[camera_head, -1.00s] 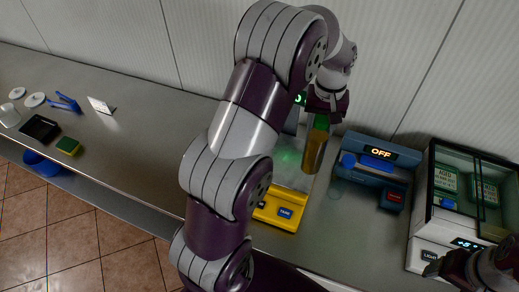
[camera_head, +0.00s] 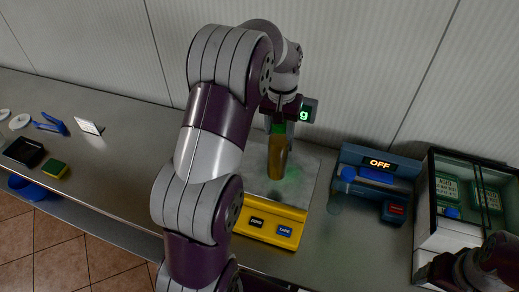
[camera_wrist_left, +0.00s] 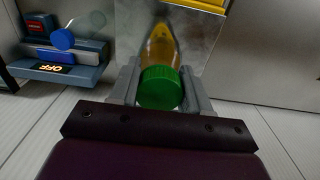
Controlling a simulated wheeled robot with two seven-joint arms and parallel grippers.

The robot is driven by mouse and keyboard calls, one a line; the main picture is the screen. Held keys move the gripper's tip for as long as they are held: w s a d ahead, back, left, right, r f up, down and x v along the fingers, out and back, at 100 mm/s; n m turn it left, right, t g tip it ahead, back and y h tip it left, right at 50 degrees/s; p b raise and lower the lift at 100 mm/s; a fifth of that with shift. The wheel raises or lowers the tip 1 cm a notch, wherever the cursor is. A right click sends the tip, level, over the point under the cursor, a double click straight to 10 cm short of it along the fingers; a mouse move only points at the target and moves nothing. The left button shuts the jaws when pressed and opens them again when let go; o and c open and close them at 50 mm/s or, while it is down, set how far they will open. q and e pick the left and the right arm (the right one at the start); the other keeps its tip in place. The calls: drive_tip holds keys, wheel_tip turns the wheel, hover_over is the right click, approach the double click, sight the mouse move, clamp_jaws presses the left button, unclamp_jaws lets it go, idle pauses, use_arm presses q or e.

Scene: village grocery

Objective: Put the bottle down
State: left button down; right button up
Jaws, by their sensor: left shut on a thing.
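The bottle (camera_head: 277,158) is amber with a green cap and stands roughly upright over the scale's metal plate (camera_head: 312,165). I cannot tell whether its base touches the plate. My left gripper (camera_head: 280,122) is shut on it near the cap, from above. In the left wrist view, the green cap (camera_wrist_left: 160,88) sits between the two grey fingers, with the amber body (camera_wrist_left: 160,48) beyond. The scale's yellow front (camera_head: 270,228) carries two buttons. Its green display (camera_head: 305,114) is partly hidden by my left arm. Part of my right arm shows at the lower right; its jaw state is unclear.
A glass-fronted case (camera_head: 465,195) is farther right. A black tray (camera_head: 24,152), a sponge (camera_head: 54,169) and a small sign (camera_head: 88,127) lie left; the counter between is clear.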

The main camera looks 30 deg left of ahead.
use_arm(q)
drive_tip(key=s+a+f+p, duration=0.1)
drive_tip(key=a+f, duration=0.4)
drive_tip(key=f, duration=0.2)
drive_tip(key=shift+s+f, duration=0.3)
drive_tip(key=shift+s, duration=0.05)
drive_tip(key=c, duration=0.5)
unclamp_jaws()
drive_tip(key=shift+a, duration=0.1)
use_arm(e)
drive_tip(key=shift+d+r, duration=0.1)
drive_tip(key=shift+r, duration=0.05)
